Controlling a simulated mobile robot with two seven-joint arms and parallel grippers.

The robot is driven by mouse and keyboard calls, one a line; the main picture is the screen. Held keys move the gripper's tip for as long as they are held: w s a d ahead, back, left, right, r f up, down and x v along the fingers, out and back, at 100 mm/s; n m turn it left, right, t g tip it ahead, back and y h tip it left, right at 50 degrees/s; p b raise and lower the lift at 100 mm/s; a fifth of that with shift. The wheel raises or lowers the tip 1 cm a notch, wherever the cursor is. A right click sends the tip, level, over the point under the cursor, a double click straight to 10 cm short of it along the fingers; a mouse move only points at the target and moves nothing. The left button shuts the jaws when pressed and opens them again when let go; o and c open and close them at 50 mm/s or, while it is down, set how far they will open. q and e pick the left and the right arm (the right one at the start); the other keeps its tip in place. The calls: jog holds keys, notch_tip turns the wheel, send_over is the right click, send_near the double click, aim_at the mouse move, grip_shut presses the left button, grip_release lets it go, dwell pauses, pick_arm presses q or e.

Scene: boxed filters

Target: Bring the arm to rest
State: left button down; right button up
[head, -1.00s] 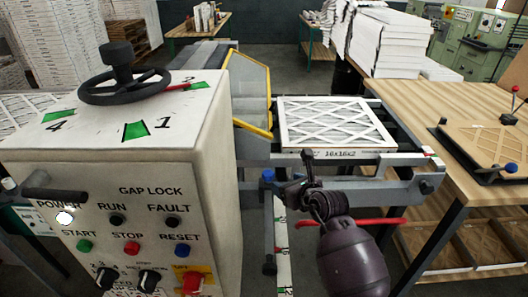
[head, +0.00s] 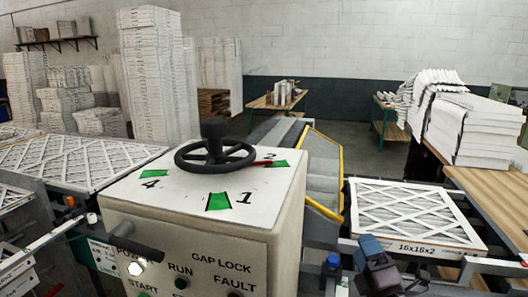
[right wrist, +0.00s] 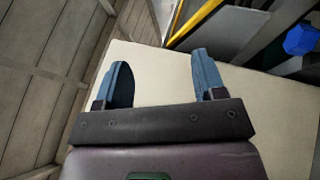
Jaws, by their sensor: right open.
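My right gripper (head: 376,268) is at the lower right of the head view, in front of the boxed filter (head: 412,212) marked 16x16x2. In the right wrist view its two blue fingers (right wrist: 158,82) stand apart with nothing between them. A plain pale surface lies beyond the fingers there. The filter lies flat on the conveyor rails to the right of the control cabinet (head: 202,213).
A yellow-edged guard (head: 323,170) stands between cabinet and filter. More filters (head: 75,160) lie on the left conveyor. A wooden table (head: 490,185) is at the right.

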jog(key=s+d+f+m+g+h, duration=0.2)
jog(key=s+d+f+m+h, duration=0.15)
jog(key=f+m, duration=0.5)
jog(key=s+d+f+m+g+h, duration=0.25)
jog(key=s+f+m, duration=0.25)
jog(key=f+m, duration=0.3)
jog(key=s+f+m+g+y+b, duration=0.1)
jog(key=s+f+m+g, duration=0.3)
jog(key=s+f, duration=0.9)
jog(key=s+a+g+b, duration=0.1)
jog(key=s, duration=0.2)
jog(key=shift+s+m+y, duration=0.3)
jog(key=shift+s+m, duration=0.05)
